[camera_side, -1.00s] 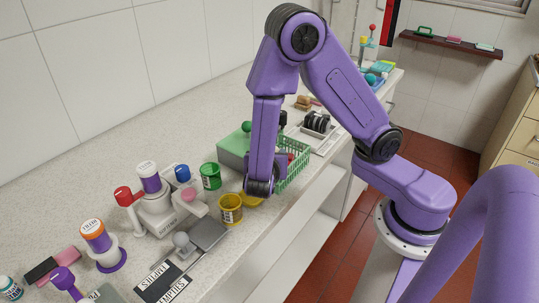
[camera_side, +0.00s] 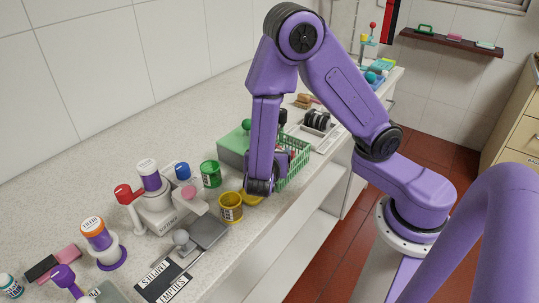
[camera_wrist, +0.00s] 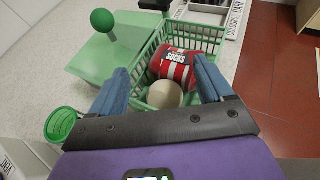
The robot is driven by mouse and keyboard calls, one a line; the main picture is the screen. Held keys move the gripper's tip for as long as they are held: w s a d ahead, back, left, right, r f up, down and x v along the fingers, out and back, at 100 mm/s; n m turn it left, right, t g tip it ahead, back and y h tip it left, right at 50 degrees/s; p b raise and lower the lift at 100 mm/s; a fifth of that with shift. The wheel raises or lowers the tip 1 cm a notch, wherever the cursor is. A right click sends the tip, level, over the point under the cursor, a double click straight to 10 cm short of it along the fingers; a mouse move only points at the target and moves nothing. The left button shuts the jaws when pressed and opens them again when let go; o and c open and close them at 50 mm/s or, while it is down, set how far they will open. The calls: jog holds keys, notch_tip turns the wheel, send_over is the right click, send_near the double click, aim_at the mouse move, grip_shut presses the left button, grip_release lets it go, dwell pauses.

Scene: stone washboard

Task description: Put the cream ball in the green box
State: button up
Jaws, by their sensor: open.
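The cream ball (camera_wrist: 165,94) lies in the green mesh basket (camera_wrist: 212,36), beside a red-and-white can labelled SOCKS (camera_wrist: 176,67). My gripper (camera_wrist: 163,80) is open over the basket, its blue fingers on either side of the ball and apart from it. I cannot tell how far above the ball the fingers are. The green box (camera_wrist: 108,58) with a green ball knob on its top stands left of the basket. In the side view the green box (camera_side: 232,150) and basket (camera_side: 299,165) are partly behind my arm; the ball is hidden there.
A green cup (camera_side: 210,174) and a yellow cup (camera_side: 231,208) stand close to my wrist. A white tray with black discs (camera_side: 317,121) lies past the basket. A white device with a red lever (camera_side: 157,209) stands left.

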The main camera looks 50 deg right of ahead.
jog(key=v, duration=1.2)
jog(key=s+d+r+m+g+y, duration=0.1)
jog(key=s+d+m+g+y, duration=0.1)
jog(key=s+m+y, duration=0.3)
jog(key=s+d+r+m+g+y, duration=0.2)
jog(key=s+m+y, duration=0.4)
jog(key=s, duration=0.3)
jog(key=d+g+y, duration=0.1)
jog(key=g, duration=0.1)
jog(key=shift+d+g, duration=0.3)
